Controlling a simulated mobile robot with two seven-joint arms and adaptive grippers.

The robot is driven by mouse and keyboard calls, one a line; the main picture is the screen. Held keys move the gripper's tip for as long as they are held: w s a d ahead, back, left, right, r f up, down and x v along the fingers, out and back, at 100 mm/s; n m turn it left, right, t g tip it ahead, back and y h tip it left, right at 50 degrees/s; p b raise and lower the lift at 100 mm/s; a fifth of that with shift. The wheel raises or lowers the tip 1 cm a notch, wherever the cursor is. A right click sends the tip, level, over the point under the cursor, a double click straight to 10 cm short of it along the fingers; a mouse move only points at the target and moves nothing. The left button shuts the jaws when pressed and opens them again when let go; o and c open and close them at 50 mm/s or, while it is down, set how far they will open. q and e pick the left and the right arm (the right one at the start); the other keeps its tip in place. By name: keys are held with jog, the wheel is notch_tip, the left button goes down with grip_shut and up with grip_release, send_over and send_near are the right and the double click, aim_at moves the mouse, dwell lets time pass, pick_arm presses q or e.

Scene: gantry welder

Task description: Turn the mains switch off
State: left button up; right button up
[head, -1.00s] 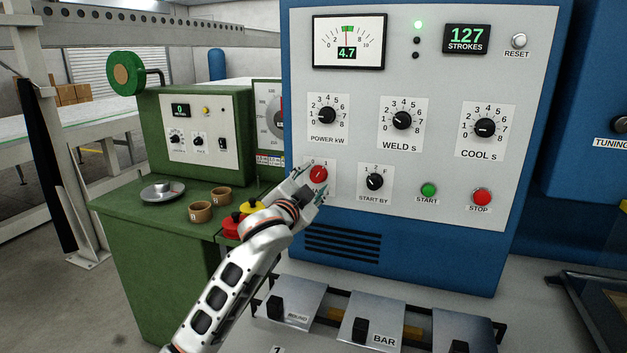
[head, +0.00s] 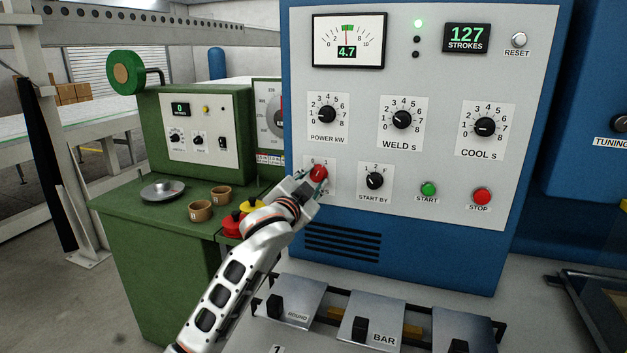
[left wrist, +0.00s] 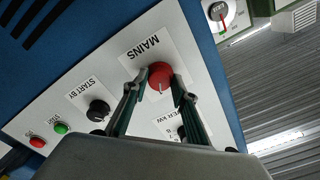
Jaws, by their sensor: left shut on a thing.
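The mains switch is a red round knob (head: 318,173) on a white plate marked 0 and 1, low on the left of the grey panel. In the left wrist view the red knob (left wrist: 160,76) sits under the MAINS label, with its white pointer line towards the gripper. My left gripper (head: 312,184) is at the knob, its fingers (left wrist: 154,92) shut on the knob's two sides. The gripper hides part of the plate in the head view. A green lamp (head: 418,23) is lit at the panel top. My right gripper is not in view.
The START BY knob (head: 374,181), green START button (head: 428,189) and red STOP button (head: 481,196) lie right of the mains switch. A green bench (head: 150,215) with cups stands left. Metal pedals (head: 371,318) sit below the panel.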

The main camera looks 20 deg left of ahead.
pick_arm(q)
jog(key=n, duration=0.6)
jog(key=shift+d, duration=0.1)
jog(key=n, duration=0.4)
jog(key=shift+n, duration=0.6)
jog(key=o, duration=1.1)
jog(key=shift+s, duration=0.1)
